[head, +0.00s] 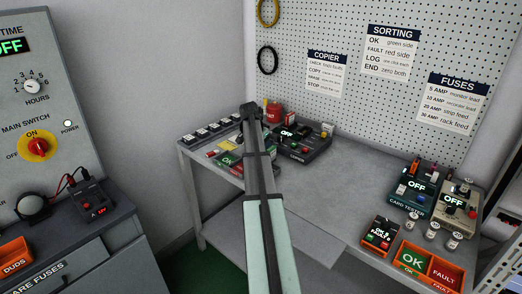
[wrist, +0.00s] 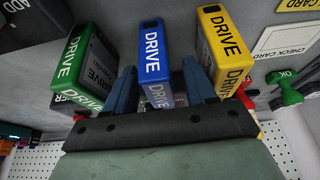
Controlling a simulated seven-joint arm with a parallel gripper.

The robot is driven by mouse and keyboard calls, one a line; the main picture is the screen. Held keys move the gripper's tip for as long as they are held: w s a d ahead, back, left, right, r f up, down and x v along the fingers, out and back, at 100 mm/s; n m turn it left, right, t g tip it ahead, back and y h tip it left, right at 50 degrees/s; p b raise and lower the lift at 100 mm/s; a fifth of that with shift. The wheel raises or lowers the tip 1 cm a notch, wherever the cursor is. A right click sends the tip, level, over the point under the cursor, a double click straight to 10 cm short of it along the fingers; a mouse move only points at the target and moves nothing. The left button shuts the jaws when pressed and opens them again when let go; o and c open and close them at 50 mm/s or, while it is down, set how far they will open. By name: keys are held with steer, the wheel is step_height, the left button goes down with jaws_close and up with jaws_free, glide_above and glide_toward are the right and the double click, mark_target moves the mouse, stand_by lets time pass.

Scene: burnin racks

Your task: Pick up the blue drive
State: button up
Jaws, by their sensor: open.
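The blue drive (wrist: 152,48) stands in the middle of the wrist view, labelled DRIVE, between a green drive (wrist: 82,62) on its left and a yellow drive (wrist: 222,45) on its right. My gripper (wrist: 160,84) is open, with one finger on each side of the blue drive's near end. I cannot tell whether the fingers touch it. In the head view my gripper (head: 249,110) is over the back left of the bench (head: 300,190). I cannot make out the blue drive there; my arm covers part of that area.
The copier (head: 303,140) sits just right of my gripper, with a red can (head: 273,112) behind. A row of dark slots (head: 208,132) lies to the left. The card tester (head: 412,190) and OK/FAULT bins (head: 430,265) are at the right. The bench's middle is clear.

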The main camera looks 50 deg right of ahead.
steer(key=shift+c, duration=0.2)
jaws_close()
steer(key=shift+r, duration=0.1)
